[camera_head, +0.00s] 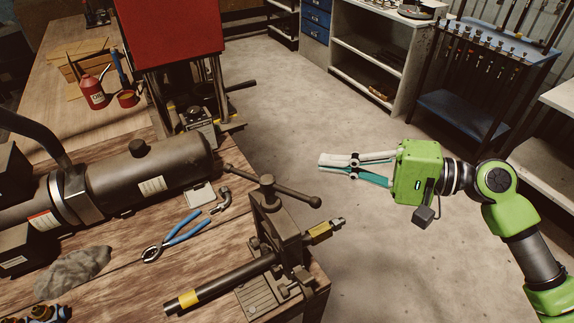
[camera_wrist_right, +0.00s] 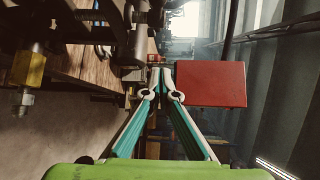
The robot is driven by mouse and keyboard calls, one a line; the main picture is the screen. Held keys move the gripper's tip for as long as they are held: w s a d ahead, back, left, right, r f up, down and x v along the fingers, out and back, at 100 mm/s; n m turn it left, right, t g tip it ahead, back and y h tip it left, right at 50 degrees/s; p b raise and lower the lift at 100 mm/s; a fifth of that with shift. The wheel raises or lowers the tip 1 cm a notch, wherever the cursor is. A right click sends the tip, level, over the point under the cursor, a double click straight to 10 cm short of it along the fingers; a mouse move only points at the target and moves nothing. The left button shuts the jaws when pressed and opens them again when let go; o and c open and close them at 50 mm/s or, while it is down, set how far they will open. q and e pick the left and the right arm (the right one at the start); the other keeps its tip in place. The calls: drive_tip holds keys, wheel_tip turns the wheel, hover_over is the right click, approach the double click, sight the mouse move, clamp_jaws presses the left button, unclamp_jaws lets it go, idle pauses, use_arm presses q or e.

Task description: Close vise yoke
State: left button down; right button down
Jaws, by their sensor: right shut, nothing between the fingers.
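The vise yoke (camera_head: 277,225) is a dark metal frame at the front right corner of the wooden bench, with a screw and a T-handle (camera_head: 290,191) on top. A dark pipe with a yellow band (camera_head: 222,283) lies through the yoke, and a brass-coloured fitting (camera_head: 320,233) sticks out on the right side. My right gripper (camera_head: 322,164) is shut and empty, above the floor to the right of the bench, apart from the yoke. In the right wrist view its fingertips (camera_wrist_right: 161,72) meet, and the fitting (camera_wrist_right: 30,70) shows at the left. My left gripper is not in view.
Blue-handled pliers (camera_head: 175,236), a grey rag (camera_head: 73,272) and a large dark cylinder (camera_head: 150,178) lie on the bench. A red machine (camera_head: 172,32) stands behind. Open concrete floor (camera_head: 290,110) lies between the bench and the shelves (camera_head: 375,50).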

drive_tip(key=r+p+x, duration=0.1)
drive_tip(key=p+x, duration=0.4)
drive_tip(key=x, duration=0.5)
drive_tip(key=s, duration=0.1)
drive_tip(key=s+p, duration=0.2)
drive_tip(key=s, duration=0.1)
drive_tip(key=shift+s+d+f, duration=0.15)
drive_tip(key=shift+d, duration=0.15)
drive_tip(key=shift+a, duration=0.1)
